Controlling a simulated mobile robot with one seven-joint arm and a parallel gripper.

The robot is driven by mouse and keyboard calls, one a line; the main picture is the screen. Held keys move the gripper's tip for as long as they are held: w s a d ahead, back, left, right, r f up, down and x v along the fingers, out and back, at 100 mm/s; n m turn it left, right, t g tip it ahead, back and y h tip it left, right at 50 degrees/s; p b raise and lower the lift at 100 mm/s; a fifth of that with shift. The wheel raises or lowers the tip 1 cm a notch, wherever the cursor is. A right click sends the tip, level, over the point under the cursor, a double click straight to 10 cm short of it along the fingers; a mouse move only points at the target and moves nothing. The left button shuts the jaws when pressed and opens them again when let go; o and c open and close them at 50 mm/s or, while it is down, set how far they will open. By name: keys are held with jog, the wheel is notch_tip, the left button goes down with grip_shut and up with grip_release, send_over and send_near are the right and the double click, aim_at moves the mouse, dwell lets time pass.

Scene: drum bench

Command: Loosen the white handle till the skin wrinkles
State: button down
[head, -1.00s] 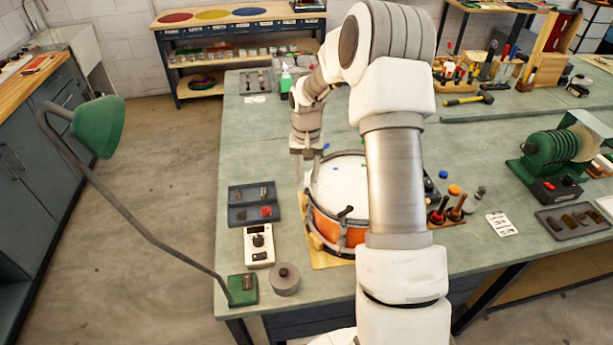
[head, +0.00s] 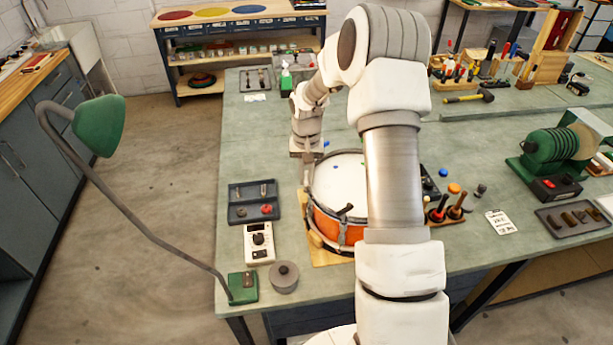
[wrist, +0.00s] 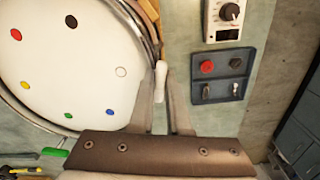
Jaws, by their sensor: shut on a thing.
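The drum (head: 327,225) has an orange shell and a white skin (head: 338,185), and sits on the bench. In the wrist view the skin (wrist: 65,70) carries several coloured dots near its edge and looks smooth, with no clear wrinkles. The white handle (wrist: 160,82) stands at the drum's rim beside the white dot. My gripper (wrist: 160,105) is shut on it, one finger on each side. In the head view my gripper (head: 309,165) is at the drum's far left rim, where the handle cannot be made out. A green handle (wrist: 55,152) sticks out at another part of the rim.
A dark tray (head: 252,203) with a red knob and a white meter box (head: 258,243) stand left of the drum. A green lamp (head: 100,125) arches over the bench's left edge. Tools (head: 450,205) stand right of the drum. The bench behind the drum is mostly clear.

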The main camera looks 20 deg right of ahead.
aim_at(306, 176)
jog(key=shift+n, duration=0.4)
jog(key=n+b, duration=0.2)
jog(key=n, duration=0.1)
jog(key=shift+n, duration=0.4)
jog(key=n+b, duration=0.1)
jog(key=n, duration=0.4)
dwell(0.4)
jog(key=c, duration=0.9)
grip_release()
notch_tip(306, 176, up, 18)
jog(key=shift+f+b, duration=0.25)
jog(key=shift+b, duration=0.3)
